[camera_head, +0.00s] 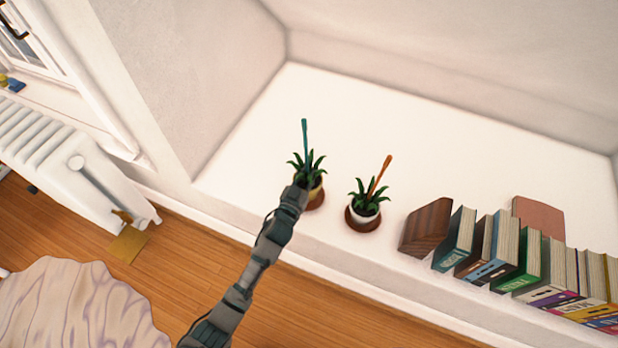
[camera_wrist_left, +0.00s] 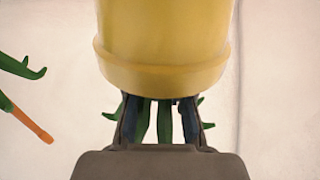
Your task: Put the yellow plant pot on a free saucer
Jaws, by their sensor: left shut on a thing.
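The yellow plant pot (camera_head: 314,193) holds a green spiky plant and a teal stake (camera_head: 304,138). It is over a brown saucer (camera_head: 318,203) on the white ledge; I cannot tell whether it touches the saucer. My left gripper (camera_head: 299,191) is shut on the pot at its left front side and hides part of it. In the left wrist view the yellow pot (camera_wrist_left: 165,50) fills the top middle, and the gripper's fingers (camera_wrist_left: 160,122) reach its rim, with green leaves between them. The fingertips are hidden behind the pot. My right gripper is not in view.
Further right are a wooden bookend (camera_head: 426,228) and a row of books (camera_head: 525,262). The ledge behind the pots (camera_head: 390,130) is clear.

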